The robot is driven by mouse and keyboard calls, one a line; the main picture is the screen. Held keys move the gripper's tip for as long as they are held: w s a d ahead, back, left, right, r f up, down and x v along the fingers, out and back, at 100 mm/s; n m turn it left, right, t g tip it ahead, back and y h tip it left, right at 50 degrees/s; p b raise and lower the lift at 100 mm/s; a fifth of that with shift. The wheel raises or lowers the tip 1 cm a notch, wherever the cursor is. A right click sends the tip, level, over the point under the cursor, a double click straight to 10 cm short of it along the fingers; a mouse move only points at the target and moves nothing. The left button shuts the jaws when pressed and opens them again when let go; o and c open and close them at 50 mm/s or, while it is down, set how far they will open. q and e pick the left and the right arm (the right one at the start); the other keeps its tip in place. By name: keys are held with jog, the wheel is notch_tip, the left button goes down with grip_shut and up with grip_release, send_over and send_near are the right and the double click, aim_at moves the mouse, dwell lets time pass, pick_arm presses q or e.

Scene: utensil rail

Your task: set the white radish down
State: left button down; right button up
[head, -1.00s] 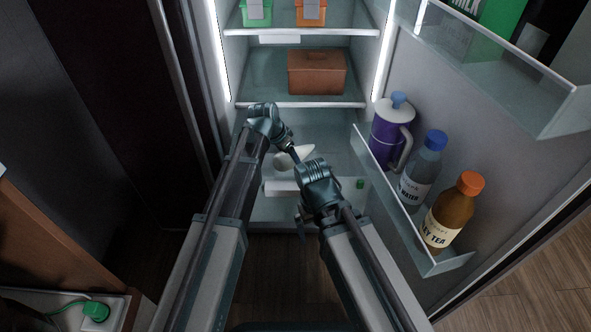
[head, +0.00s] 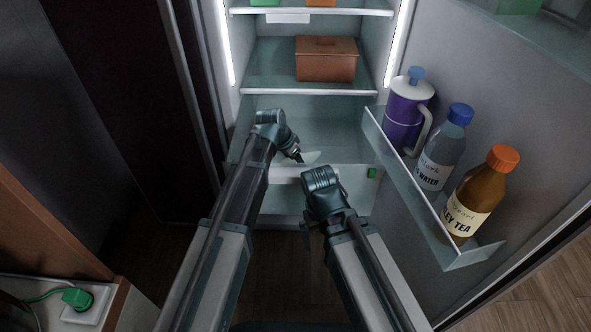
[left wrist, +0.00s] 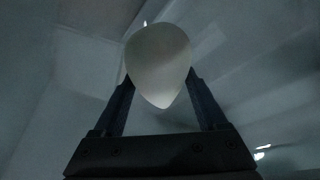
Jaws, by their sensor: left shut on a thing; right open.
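The white radish (head: 312,157) shows in the head view low in the open fridge, just above or behind the white front edge of the bottom drawer (head: 340,173). My left gripper (head: 299,157) is shut on it. In the left wrist view the pale radish (left wrist: 158,65) sits between the two dark fingers, its pointed end towards the gripper's palm. Whether the radish touches anything beneath it cannot be told. My right gripper (head: 306,232) is open and empty in front of the drawer, lower in the picture; its fingers are mostly hidden.
A brown box (head: 325,62) stands on the shelf above. The door, open on the right, holds a purple jug (head: 402,118), a water bottle (head: 441,152) and a tea bottle (head: 476,200). A green thing (head: 372,173) is at the drawer's right end.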

pick_arm(q)
jog(key=shift+f+b, duration=0.45)
jog(key=shift+f, duration=0.45)
pick_arm(e)
jog(key=shift+f, duration=0.95)
pick_arm(q)
jog(key=shift+f+b, duration=0.65)
pick_arm(e)
jog(key=shift+f, duration=0.65)
pick_arm(q)
grip_release()
jog(key=shift+r, duration=0.1)
pick_arm(e)
jog(key=shift+r, duration=0.1)
pick_arm(q)
jog(key=shift+r+p, duration=0.7)
jog(key=shift+p, duration=0.15)
jog(key=p+v, duration=1)
jog(key=v, duration=0.1)
jog(key=shift+s+a+r+p, duration=0.15)
jog(key=shift+s+r+p, duration=0.05)
jog(key=shift+r+p, duration=0.2)
jog(key=shift+f, duration=0.1)
pick_arm(e)
notch_tip(320, 180, up, 12)
jog(key=shift+r, duration=0.15)
